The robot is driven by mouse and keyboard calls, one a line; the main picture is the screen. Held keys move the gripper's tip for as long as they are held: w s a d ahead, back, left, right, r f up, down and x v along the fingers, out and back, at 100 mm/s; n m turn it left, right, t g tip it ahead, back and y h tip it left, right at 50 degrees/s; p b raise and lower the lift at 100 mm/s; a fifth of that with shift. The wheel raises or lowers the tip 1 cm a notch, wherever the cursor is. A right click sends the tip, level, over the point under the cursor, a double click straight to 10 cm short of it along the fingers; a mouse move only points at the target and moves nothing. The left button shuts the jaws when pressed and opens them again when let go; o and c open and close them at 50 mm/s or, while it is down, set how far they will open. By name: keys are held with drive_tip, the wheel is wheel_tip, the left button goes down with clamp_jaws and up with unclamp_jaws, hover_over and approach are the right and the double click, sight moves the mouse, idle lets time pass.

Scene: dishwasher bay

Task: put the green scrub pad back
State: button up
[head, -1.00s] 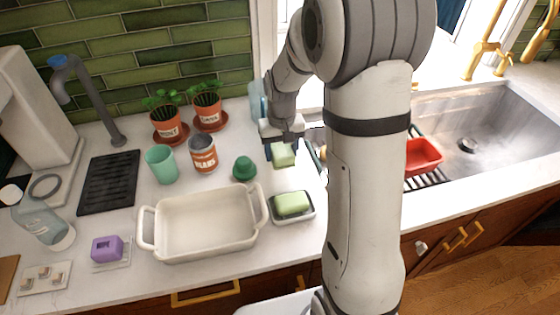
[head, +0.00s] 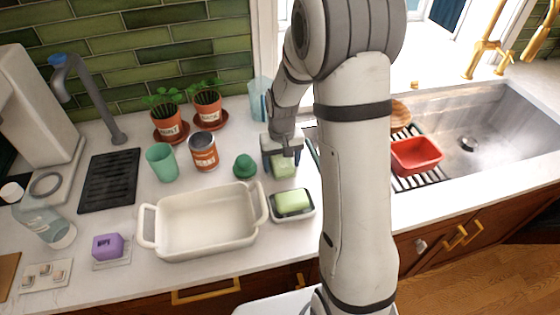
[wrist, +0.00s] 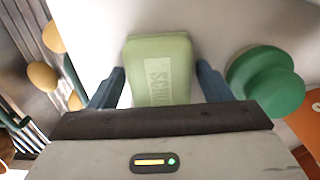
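My gripper (head: 283,160) points down over the counter, behind the small grey-rimmed dish (head: 293,217). It holds a light green scrub pad (head: 284,168) between its blue fingers. A second light green block (head: 292,201) lies in the small dish.
A dark green knobbed object (head: 244,167) stands close left of my gripper. A white baking dish (head: 205,252) is at front left. A red tub (head: 416,156) sits on the rack by the sink (head: 480,120). A purple block (head: 107,246) is far left.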

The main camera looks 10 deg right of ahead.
sight(282, 160)
drive_tip(key=shift+o, duration=0.5)
drive_tip(key=shift+r, duration=0.15)
drive_tip(key=shift+r, duration=0.25)
wheel_tip(282, 160, up, 11)
drive_tip(key=s+r+t, duration=0.1)
drive_tip(key=s+r, duration=0.2)
drive_tip(key=s, duration=0.7)
drive_tip(key=s+r+t, duration=0.2)
drive_tip(key=s+r, duration=0.1)
drive_tip(key=s, duration=0.7)
drive_tip(key=shift+s+a+b, duration=0.2)
drive_tip(key=shift+s+b, duration=0.1)
drive_tip(key=shift+b, duration=0.05)
